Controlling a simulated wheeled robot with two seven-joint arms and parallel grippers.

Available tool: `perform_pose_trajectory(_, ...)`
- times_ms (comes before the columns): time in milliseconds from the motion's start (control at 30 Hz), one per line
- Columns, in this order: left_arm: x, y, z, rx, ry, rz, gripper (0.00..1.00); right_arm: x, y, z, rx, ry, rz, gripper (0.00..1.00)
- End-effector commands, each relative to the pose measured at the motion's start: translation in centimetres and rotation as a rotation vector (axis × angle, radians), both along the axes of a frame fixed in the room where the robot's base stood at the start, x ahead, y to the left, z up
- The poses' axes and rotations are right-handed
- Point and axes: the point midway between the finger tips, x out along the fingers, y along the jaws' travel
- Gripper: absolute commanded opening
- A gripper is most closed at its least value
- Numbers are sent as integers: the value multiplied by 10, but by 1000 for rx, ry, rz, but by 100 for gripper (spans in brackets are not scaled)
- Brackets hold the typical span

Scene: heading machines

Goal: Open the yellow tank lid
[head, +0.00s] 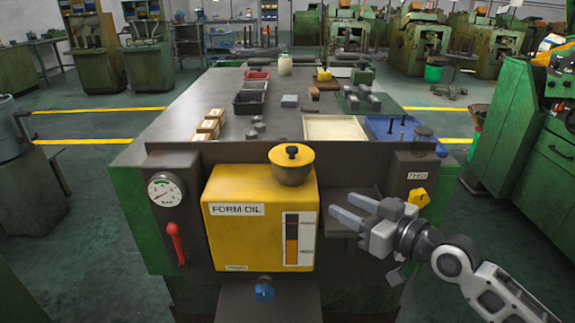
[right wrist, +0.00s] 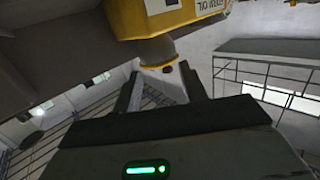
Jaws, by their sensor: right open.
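The yellow tank (head: 232,240), labelled FORM OIL, is mounted on the front of the bench. Its round yellow lid (head: 291,172), with a dark knob on top, sits on the tank's top and appears closed. My right gripper (head: 348,209) is open and empty, just right of the tank and lower than the lid, fingers pointing left. In the right wrist view, which looks upside down, the lid (right wrist: 156,50) shows beyond and between my open fingers (right wrist: 161,78), apart from them. The tank (right wrist: 180,14) is at the top edge there. My left gripper is out of view.
A pressure gauge (head: 166,190) and red lever (head: 177,243) are left of the tank. A yellow knob (head: 418,197) under a FEED label is right of my gripper. Behind the lid, the benchtop holds a cream tray (head: 335,128) and blue tray (head: 403,136). Space above the lid is clear.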

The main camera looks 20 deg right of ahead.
Motion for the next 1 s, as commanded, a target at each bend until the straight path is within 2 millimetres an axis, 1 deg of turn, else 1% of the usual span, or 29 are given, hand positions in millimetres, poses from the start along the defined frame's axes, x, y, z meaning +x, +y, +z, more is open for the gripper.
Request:
perform_pose_trajectory(33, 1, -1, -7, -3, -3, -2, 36, 6, -3, 19, 2, -46, 24, 42)
perform_pose_trajectory(100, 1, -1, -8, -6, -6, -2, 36, 9, -5, 41, 13, -81, 46, 42)
perform_pose_trajectory(200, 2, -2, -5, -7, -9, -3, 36, 12, -5, 59, 24, -106, 62, 42)
perform_pose_trajectory(233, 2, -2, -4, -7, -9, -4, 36, 14, -4, 61, 27, -107, 63, 42)
perform_pose_trajectory(367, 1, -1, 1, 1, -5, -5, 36, 28, 3, 65, 33, -109, 63, 42)
perform_pose_trajectory(667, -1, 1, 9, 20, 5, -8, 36, 83, 35, 65, 33, -108, 66, 42)
perform_pose_trajectory(800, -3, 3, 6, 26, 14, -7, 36, 109, 49, 64, 33, -105, 65, 42)
perform_pose_trajectory(1000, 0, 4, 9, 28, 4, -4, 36, 137, 64, 61, 30, -104, 64, 42)
